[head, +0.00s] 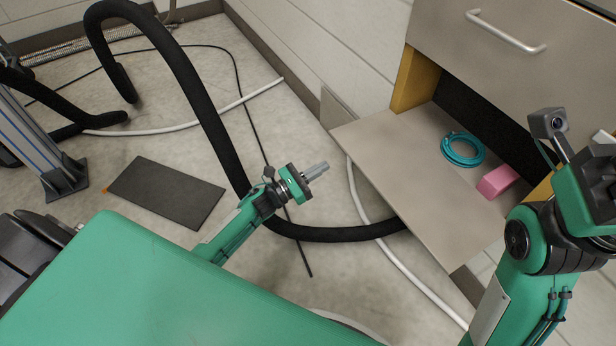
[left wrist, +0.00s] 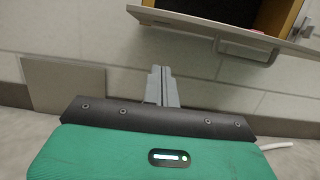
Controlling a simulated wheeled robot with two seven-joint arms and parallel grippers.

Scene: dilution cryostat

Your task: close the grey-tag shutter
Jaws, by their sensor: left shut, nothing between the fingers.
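A flat beige flap (head: 385,160) lies lowered in front of an open compartment (head: 483,125) in the cabinet. My left gripper (head: 320,168) is shut and empty. It is left of the flap and apart from it, and its closed fingers also show in the left wrist view (left wrist: 161,82).
A teal coil (head: 462,150) and a pink block (head: 497,181) are at the compartment opening. A drawer with a handle (head: 506,32) is above. A thick black hose (head: 215,125) loops behind my left gripper. A white cable (head: 385,250) and a dark plate (head: 166,192) lie on the floor.

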